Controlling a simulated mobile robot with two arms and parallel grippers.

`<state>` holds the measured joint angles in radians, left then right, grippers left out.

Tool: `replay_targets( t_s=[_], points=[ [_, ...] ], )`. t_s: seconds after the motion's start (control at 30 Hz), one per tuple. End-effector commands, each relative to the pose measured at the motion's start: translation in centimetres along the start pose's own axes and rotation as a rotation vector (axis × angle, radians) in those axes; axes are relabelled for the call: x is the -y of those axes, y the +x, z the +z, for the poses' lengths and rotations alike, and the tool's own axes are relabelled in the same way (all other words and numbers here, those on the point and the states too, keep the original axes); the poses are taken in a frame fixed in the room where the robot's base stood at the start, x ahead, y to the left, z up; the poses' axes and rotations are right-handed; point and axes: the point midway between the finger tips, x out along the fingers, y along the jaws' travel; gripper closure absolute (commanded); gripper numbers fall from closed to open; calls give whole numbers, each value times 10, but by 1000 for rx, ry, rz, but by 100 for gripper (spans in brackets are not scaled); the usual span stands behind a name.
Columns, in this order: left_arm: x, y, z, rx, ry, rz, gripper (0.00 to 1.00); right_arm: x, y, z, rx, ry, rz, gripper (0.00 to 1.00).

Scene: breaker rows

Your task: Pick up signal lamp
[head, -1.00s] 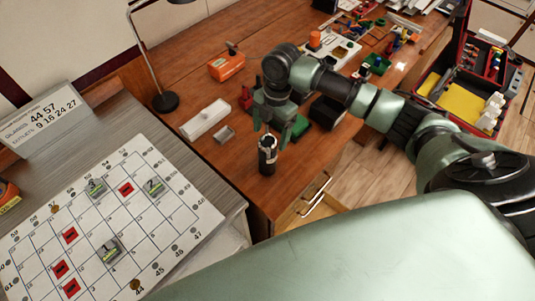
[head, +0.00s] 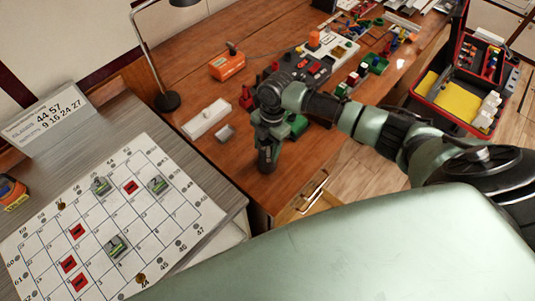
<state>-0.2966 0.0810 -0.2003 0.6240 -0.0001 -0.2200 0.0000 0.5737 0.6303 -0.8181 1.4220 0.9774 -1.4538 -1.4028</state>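My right gripper (head: 267,158) points down at the front edge of the wooden desk. It is over the spot where a small dark upright cylinder with a pale band, which may be the signal lamp, stood a second ago. The gripper now hides most or all of that cylinder, and I cannot tell whether the fingers have shut on it. My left gripper is not in view.
A white box (head: 206,118), an orange box (head: 227,66) and a desk lamp (head: 167,101) stand left of my arm. A numbered board (head: 108,225) with modules lies at the left. An open red case (head: 460,90) is at the right.

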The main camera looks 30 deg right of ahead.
Motion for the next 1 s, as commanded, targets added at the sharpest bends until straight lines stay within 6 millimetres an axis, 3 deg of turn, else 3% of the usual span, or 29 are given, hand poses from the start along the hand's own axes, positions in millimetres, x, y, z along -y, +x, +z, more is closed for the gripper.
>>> replay_targets(
  t_s=[0.37,0.57,0.77,1.0],
  points=[
    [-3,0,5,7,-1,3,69,-1,-2,0,1,0,3,100],
    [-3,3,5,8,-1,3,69,-2,-12,-2,-1,-1,5,100],
    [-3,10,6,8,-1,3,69,-3,-47,-6,1,-2,9,100],
    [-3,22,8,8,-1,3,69,-2,-110,-15,2,-3,10,100]
  ],
)
